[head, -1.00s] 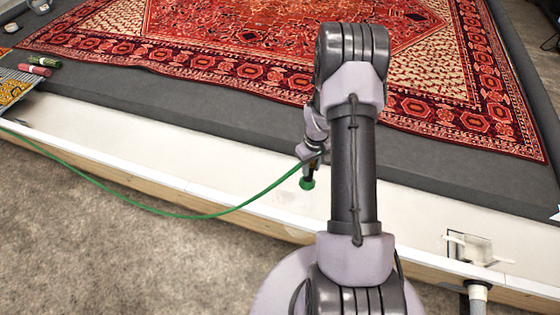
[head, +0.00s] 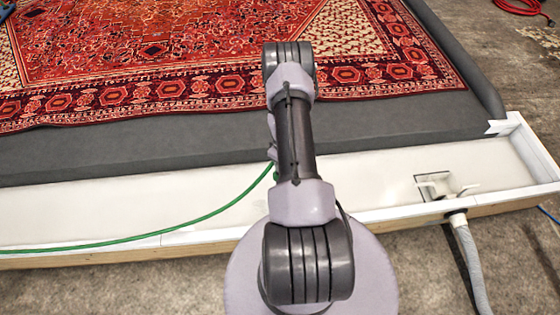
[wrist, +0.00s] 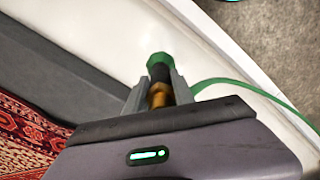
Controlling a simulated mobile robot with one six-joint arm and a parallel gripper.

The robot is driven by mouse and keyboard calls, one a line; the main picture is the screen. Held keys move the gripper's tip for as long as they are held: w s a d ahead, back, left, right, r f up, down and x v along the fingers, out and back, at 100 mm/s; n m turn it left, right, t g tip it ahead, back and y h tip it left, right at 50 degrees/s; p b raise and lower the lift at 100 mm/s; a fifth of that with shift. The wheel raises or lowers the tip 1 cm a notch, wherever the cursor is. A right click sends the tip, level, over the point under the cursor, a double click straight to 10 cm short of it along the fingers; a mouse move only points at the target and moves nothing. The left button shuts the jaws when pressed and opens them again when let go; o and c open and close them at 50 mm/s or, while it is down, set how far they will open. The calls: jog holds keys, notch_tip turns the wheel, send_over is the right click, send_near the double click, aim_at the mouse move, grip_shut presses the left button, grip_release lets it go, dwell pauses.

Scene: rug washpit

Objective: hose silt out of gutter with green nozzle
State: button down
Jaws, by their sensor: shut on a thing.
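In the wrist view my gripper (wrist: 158,84) is shut on the green nozzle (wrist: 160,60), which has a dark neck and a brass fitting between the fingers. The nozzle's green end points out over the white gutter (wrist: 215,50). In the head view the gutter (head: 350,182) runs across below the grey pit edge. My arm hides the nozzle and nearly all of my gripper there. The green hose (head: 190,222) trails left from behind my arm, over the gutter's front rim. I cannot make out distinct silt on the pale gutter floor, and no water jet shows.
A white drain fitting (head: 445,187) sits in the gutter at right, with a grey pipe (head: 467,262) leaving over the concrete floor. The gutter's right end wall (head: 533,150) closes it. A red patterned rug (head: 180,75) lies behind the grey border (head: 110,160).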

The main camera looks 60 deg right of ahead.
jog(key=shift+w+f+b, duration=0.1)
jog(key=shift+f+b, duration=1.05)
jog(key=shift+f, duration=0.8)
jog(key=shift+w+a+r+p, duration=0.2)
jog(key=shift+w+a+p, duration=0.1)
jog(key=shift+w+a, duration=0.35)
jog(key=w+a+r+p, duration=0.2)
jog(key=w+a+r, duration=0.2)
jog(key=w+a, duration=0.4)
jog(key=shift+w+a+p, duration=0.4)
jog(key=shift+w, duration=0.85)
